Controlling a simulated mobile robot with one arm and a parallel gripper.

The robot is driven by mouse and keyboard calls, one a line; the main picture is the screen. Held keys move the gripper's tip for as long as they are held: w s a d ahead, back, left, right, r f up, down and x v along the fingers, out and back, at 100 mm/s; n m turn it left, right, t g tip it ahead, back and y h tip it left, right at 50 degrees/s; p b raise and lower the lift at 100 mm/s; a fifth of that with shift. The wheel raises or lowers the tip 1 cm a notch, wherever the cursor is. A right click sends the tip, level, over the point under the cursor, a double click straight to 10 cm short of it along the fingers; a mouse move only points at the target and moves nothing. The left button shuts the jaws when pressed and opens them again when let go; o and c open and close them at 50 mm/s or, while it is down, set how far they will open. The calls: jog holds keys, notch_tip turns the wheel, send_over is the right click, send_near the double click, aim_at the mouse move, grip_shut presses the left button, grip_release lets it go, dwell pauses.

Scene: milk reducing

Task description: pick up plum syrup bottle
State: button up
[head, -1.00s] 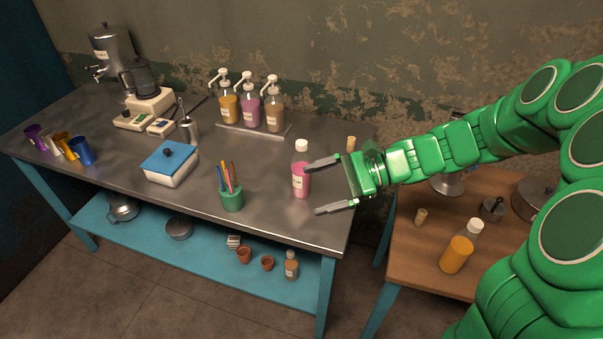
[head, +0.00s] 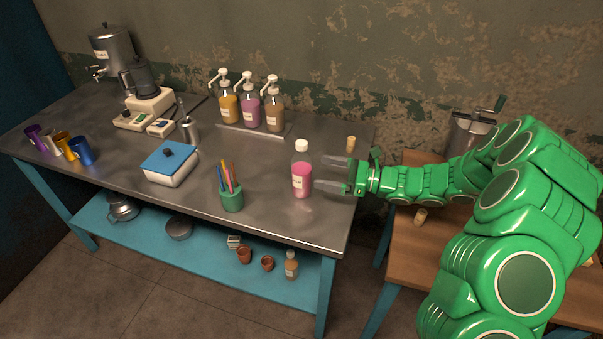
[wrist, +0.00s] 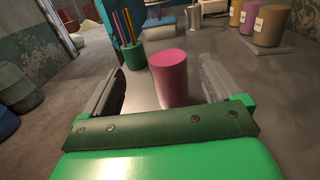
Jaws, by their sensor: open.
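A pink syrup bottle (head: 302,180) with a white cap and a pale label stands upright near the right front of the metal table. My gripper (head: 330,174) is just to its right, level with its body, with the fingers pointing left at it. The fingers are open and empty. In the wrist view the pink bottle (wrist: 171,80) shows ahead, between the two fingers and nearer the right one; its cap is not visible there. I cannot tell whether the fingertips reach its sides. A second, mauve pump bottle (head: 250,112) stands on the rack at the back.
A green pen cup (head: 232,200) stands left of the bottle, and a blue-lidded box (head: 169,172) farther left. A small cork (head: 351,143) is behind my gripper. Amber (head: 228,109) and brown (head: 275,116) pump bottles flank the mauve one. A wooden table (head: 400,255) is at right.

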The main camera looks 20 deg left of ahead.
aim_at(302, 166)
jog(key=shift+w+a+f, duration=0.1)
jog(key=shift+a, duration=1.85)
jog(key=shift+w+a+f, duration=0.1)
jog(key=shift+a, duration=1.85)
jog(key=shift+c, duration=0.3)
jog(key=c, duration=1.3)
jog(key=shift+r, duration=0.1)
